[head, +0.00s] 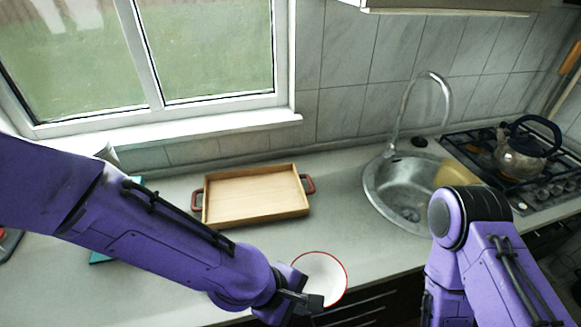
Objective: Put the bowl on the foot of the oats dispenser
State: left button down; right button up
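The bowl (322,272) is white inside with a thin red rim. It is at the lower middle, overlapping the counter's front edge in the picture. My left gripper (312,301) is at the bowl's near left rim, its dark fingers closed on the wall. The bowl appears held, its opening facing me. My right arm comes in at the lower right and bends downward; its gripper is out of view. No oats dispenser can be made out; my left arm hides part of the counter at the left.
A wooden tray (255,196) with red handles stands mid-counter. To its right are a round steel sink (385,185) with a tall tap (405,115), and a kettle (520,152) on the gas hob. A teal item (99,258) shows partly behind my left arm. Counter between tray and sink is clear.

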pick_arm(q)
jog(key=w+m+g, duration=0.1)
jog(key=w+d+r+m+b, duration=0.1)
jog(key=w+m, duration=0.1)
jog(key=shift+r+m+g+b, duration=0.15)
jog(key=shift+m+g+b, duration=0.15)
jog(key=shift+g, duration=0.1)
jog(key=w+a+f+m+g+b, duration=0.1)
jog(key=w+a+f+m+b, duration=0.2)
jog(key=w+a+b, duration=0.3)
jog(key=w+a+f+m+g+y+b, duration=0.1)
jog(key=w+a+f+m+g+b, duration=0.1)
jog(key=w+a+f+b, duration=0.3)
jog(key=w+a+m+b, duration=0.1)
jog(key=w+a, duration=0.3)
jog(key=a, duration=0.7)
jog(key=shift+w+a+m+g+b, duration=0.3)
jog(key=shift+w+m+b, duration=0.1)
jog(key=shift+d, duration=0.1)
